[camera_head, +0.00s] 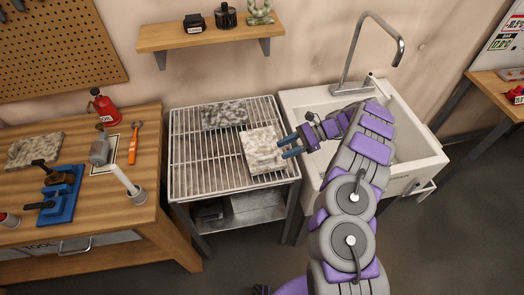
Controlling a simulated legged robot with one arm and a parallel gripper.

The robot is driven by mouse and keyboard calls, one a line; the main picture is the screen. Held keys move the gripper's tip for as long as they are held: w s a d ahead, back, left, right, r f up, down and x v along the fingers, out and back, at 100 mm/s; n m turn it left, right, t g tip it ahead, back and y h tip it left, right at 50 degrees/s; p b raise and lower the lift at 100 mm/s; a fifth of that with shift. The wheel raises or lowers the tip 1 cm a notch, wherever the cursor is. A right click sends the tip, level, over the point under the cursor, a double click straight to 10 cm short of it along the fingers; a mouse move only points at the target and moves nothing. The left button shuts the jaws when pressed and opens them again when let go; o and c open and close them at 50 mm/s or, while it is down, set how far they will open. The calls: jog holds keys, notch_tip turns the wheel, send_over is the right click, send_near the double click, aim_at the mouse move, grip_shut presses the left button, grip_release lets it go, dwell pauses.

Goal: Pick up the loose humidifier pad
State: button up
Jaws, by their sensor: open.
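A pale, mottled humidifier pad (260,150) lies flat on the right part of the wire rack (200,178). A darker grey, similarly mottled pad (224,115) lies at the back of the same rack. A third mottled pad (34,149) lies on the wooden bench at the left. I cannot tell which is the loose one by looks alone. My gripper (284,147) reaches in from the right with two blue fingers open. Its fingertips are at the right edge of the pale pad; whether they touch it or hover above is unclear. Nothing is visibly held.
A white sink (420,153) with a tall faucet (398,52) stands right of the rack, under my arm. The wooden bench (100,215) at the left holds a red oil can (105,108), an orange wrench (134,144) and a blue vise (62,200). A shelf (210,33) hangs above.

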aim_at(269, 156)
jog(key=x, duration=0.2)
jog(key=shift+s+a+f, duration=0.15)
jog(key=shift+a, duration=0.2)
jog(key=shift+f+b, duration=0.25)
jog(key=shift+b, duration=0.05)
jog(key=x, duration=0.3)
jog(key=b+x, duration=0.1)
jog(key=shift+a+f, duration=0.2)
jog(key=shift+a, duration=0.55)
jog(key=shift+d, duration=0.45)
jog(key=c, duration=0.4)
grip_shut()
jog(key=shift+a, duration=0.25)
